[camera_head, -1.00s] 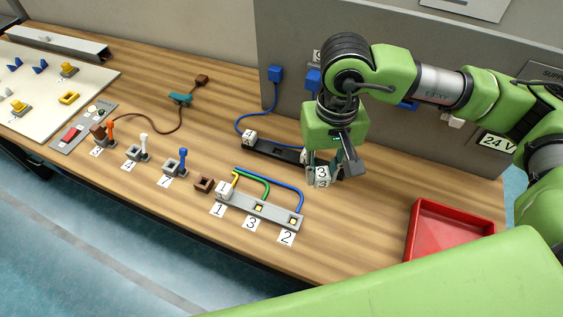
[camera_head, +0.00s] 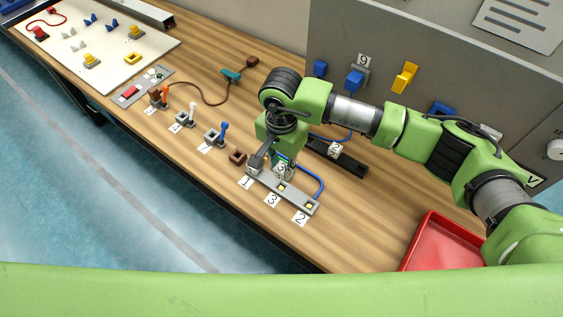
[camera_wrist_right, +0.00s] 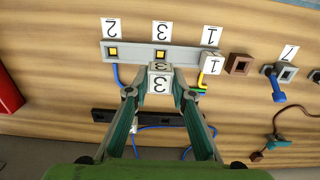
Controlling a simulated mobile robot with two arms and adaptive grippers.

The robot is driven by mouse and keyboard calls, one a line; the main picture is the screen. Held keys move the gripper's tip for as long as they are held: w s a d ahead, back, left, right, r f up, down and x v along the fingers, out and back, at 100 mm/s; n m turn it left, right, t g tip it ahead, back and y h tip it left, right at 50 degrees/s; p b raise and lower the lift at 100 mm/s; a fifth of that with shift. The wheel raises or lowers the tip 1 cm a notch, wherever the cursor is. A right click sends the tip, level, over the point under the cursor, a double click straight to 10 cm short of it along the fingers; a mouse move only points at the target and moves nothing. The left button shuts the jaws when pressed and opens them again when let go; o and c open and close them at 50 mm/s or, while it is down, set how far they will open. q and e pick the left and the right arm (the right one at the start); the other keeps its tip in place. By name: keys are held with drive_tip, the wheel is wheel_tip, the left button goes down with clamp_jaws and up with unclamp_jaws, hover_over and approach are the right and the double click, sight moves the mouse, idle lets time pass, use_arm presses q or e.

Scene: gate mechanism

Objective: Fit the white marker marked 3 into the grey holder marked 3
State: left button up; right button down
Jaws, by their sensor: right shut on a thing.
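The white marker marked 3 (camera_head: 281,172) is a small cube held between the fingertips of my right gripper (camera_head: 283,164). In the right wrist view the marker (camera_wrist_right: 159,78) sits between both fingers (camera_wrist_right: 159,88), with its 3 readable. The grey holder (camera_wrist_right: 180,51) is a long bar with square yellow-centred sockets. The socket beside label 3 (camera_wrist_right: 162,53) is empty and lies just beyond the marker in that view. In the head view the marker is close to the holder (camera_head: 296,197); its exact height above it is unclear. My left gripper is not in view.
A white marker 1 (camera_wrist_right: 211,61) stands in the holder's end socket. The socket at label 2 (camera_wrist_right: 112,51) is empty. Coloured cables run behind the holder. A black rack (camera_head: 350,164) bears another white marker (camera_head: 334,150). A red tray (camera_head: 429,229) lies at the right.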

drive_tip(key=shift+a+f+b, duration=0.1)
drive_tip(key=shift+f+b, duration=0.2)
drive_tip(key=shift+f, duration=0.65)
drive_tip(key=shift+f+b, duration=0.6)
drive_tip(key=shift+f, duration=0.8)
drive_tip(key=shift+f+b, duration=0.6)
drive_tip(key=shift+b, duration=0.25)
drive_tip(key=shift+r, duration=0.1)
drive_tip(key=shift+r, duration=0.2)
drive_tip(key=shift+f+b, duration=0.8)
drive_tip(key=shift+b, duration=0.35)
drive_tip(key=shift+s+f+b, duration=0.1)
drive_tip(key=shift+f+b, duration=0.1)
drive_tip(key=shift+b, duration=0.35)
